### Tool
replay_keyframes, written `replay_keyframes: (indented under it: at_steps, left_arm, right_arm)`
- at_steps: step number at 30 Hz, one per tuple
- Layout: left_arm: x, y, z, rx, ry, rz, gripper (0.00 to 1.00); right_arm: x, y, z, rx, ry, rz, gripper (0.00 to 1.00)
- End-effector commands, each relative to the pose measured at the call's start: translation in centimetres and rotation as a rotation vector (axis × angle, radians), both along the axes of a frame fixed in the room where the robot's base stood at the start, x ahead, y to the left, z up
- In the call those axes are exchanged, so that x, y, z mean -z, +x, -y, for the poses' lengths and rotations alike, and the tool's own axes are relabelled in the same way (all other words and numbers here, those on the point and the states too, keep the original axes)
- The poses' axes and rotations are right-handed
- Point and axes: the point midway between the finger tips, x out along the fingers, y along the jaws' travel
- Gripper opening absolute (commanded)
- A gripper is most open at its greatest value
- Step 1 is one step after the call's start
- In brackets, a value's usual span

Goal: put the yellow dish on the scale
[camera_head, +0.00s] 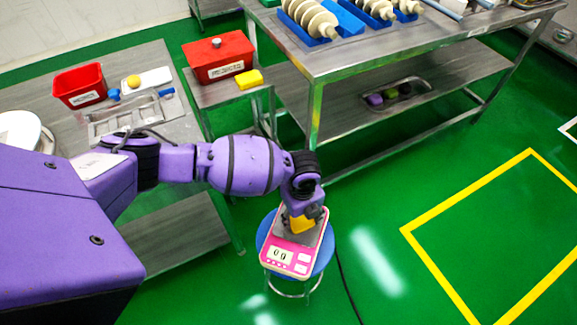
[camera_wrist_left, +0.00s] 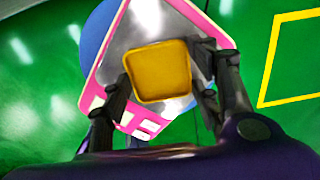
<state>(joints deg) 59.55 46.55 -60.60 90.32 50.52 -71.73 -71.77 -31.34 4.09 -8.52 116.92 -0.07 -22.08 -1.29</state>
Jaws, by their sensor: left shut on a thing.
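The yellow dish (camera_wrist_left: 158,71) is between the two fingers of my left gripper (camera_wrist_left: 165,84) in the left wrist view. The gripper is shut on it. In the head view the dish (camera_head: 299,224) shows partly below my left gripper (camera_head: 304,208), over the metal plate of the pink scale (camera_head: 274,268). The scale also shows in the left wrist view (camera_wrist_left: 219,31), with its silver plate around the dish. Its display appears to read zero. I cannot tell whether the dish touches the plate. My right gripper is in neither view.
The scale stands on a round blue stool (camera_head: 325,258). A small metal table (camera_head: 222,94) holds a red lidded box (camera_head: 219,60) and a yellow block (camera_head: 249,79). A larger metal table (camera_head: 340,55) stands behind. Green floor is clear to the right.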

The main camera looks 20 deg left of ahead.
Motion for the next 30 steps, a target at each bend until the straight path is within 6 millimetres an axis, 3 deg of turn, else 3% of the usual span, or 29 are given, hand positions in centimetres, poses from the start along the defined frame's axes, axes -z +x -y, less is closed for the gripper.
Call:
replay_keyframes:
  at_steps: [10,11,15,22,26,30]
  left_arm:
    - [-0.1,0.3,0.1,0.001,-0.001,0.004,0.34]
    - [-0.1,0.3,0.1,0.001,-0.001,0.004,0.60]
    - [-0.1,0.3,0.1,0.001,-0.001,0.004,0.78]
    - [-0.1,0.3,0.1,0.001,-0.001,0.004,0.78]
    - [-0.1,0.3,0.1,0.001,-0.001,0.004,0.92]
    - [-0.1,0.3,0.1,0.001,-0.001,0.004,0.93]
  right_arm:
    - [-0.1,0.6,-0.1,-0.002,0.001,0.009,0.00]
    - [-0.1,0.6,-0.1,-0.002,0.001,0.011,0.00]
    - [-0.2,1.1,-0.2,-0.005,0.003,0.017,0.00]
    - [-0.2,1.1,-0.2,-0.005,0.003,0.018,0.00]
    - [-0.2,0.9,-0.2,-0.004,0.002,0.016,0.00]
    - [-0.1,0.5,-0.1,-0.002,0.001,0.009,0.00]
